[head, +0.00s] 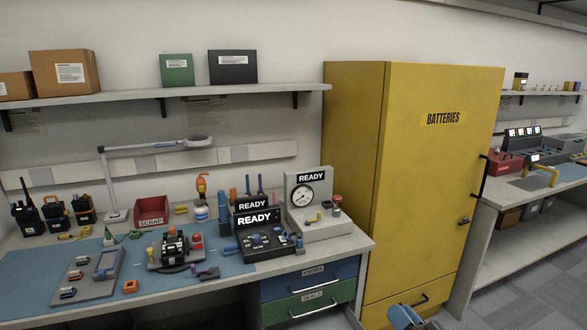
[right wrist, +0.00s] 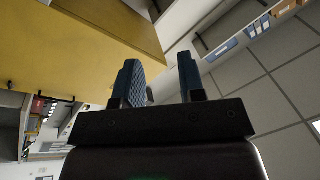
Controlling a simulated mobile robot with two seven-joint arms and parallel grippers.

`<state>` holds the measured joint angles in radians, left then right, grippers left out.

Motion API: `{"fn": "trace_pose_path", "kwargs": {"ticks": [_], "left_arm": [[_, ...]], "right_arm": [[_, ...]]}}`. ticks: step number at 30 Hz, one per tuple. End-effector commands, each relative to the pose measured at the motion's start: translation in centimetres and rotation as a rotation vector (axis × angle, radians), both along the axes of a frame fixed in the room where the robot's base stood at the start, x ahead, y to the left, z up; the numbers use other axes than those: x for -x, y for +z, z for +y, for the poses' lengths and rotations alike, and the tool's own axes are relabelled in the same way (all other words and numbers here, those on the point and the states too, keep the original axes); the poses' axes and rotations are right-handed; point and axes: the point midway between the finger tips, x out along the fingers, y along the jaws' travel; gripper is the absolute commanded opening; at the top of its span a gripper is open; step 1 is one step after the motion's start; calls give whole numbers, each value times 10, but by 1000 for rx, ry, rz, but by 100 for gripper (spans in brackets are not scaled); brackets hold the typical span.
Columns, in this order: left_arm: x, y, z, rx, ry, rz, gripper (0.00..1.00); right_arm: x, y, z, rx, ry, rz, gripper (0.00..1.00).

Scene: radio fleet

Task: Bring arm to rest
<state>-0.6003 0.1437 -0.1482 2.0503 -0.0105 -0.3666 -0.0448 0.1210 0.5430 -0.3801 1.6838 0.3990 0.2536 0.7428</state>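My right gripper (head: 405,316) shows at the bottom edge of the head view, in front of the lower drawer of the yellow batteries cabinet (head: 420,185). Only its blue fingers and a dark part show there. In the right wrist view the two blue ridged fingers (right wrist: 158,78) stand apart with nothing held between them. The yellow cabinet surface (right wrist: 70,55) fills the upper left of that view, apart from the fingers as far as I can tell. My left gripper is in neither view.
A workbench (head: 345,246) with a blue mat, radios, tools and READY testers stands left of the cabinet. Its blue and green drawers (head: 308,298) look closed. Another bench (head: 484,217) with a red box stands to the right. Grey carpeted floor (head: 535,300) is clear at lower right.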

Motion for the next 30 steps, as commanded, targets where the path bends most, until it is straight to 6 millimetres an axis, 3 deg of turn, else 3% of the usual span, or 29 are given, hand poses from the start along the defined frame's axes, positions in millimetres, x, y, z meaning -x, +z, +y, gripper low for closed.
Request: {"fn": "trace_pose_path", "kwargs": {"ticks": [3,6,15,24,30], "left_arm": [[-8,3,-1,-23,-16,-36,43],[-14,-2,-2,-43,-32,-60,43],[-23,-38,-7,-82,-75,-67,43],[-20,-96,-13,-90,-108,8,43],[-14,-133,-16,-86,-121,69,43]], "right_arm": [[14,-12,19,237,-41,-48,37],[32,-38,29,446,-82,-69,37],[95,-134,24,872,-167,21,37],[165,-228,-3,1026,-187,265,37],[206,-275,-17,1034,-183,414,37]]}}
